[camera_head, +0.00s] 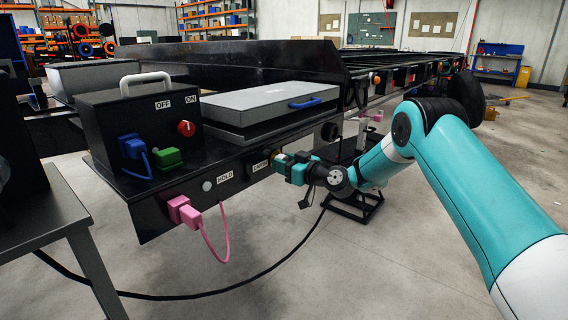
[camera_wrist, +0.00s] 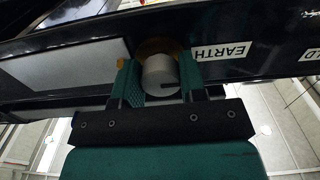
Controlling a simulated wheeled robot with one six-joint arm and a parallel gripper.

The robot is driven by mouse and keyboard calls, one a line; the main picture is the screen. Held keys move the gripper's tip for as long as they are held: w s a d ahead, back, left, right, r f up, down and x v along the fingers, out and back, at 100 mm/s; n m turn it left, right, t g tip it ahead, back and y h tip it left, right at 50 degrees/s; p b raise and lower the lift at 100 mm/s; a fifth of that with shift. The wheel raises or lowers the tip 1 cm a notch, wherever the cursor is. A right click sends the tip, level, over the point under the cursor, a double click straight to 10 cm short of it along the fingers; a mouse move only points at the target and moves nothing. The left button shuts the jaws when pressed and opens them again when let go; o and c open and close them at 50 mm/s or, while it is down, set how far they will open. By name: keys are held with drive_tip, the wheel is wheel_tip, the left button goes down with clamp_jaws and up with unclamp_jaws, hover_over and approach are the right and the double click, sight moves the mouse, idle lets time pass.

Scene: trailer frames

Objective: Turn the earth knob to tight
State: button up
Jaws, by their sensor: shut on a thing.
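The earth knob (camera_wrist: 158,78) is a round grey knob with a short dark mark near its edge, on the right side in the wrist view. A brass-coloured ring (camera_wrist: 152,47) shows behind it. The white EARTH label (camera_wrist: 236,50) is to its right. My gripper (camera_wrist: 159,72) has one teal finger on each side of the knob and is shut on it. In the head view my gripper (camera_head: 279,162) is against the black trailer rail, beside a small white label (camera_head: 261,166); the knob itself is mostly hidden there. I cannot read any tight mark.
A HOLD label (camera_head: 224,178) and pink plugs (camera_head: 184,211) with a hanging pink cable are left of my gripper. A black box (camera_head: 140,125) with a red knob (camera_head: 186,128) stands on the trailer's front. A black cable lies on the floor.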

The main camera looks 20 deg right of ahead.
drive_tip(key=m+p, duration=0.1)
drive_tip(key=m, duration=0.3)
drive_tip(key=shift+s+a+m, duration=0.1)
drive_tip(key=shift+m, duration=0.2)
drive_tip(key=m+p, duration=0.2)
drive_tip(key=m, duration=0.2)
drive_tip(key=shift+r+m, duration=0.1)
drive_tip(key=shift+m, duration=0.2)
drive_tip(key=m+p, duration=0.2)
drive_tip(key=m, duration=0.2)
drive_tip(key=shift+a+r+m, duration=0.1)
drive_tip(key=shift+m, duration=0.2)
drive_tip(key=shift+s+m+p, duration=0.1)
drive_tip(key=shift+m+p, duration=0.85)
drive_tip(key=shift+m, duration=1.25)
drive_tip(key=o, duration=0.9)
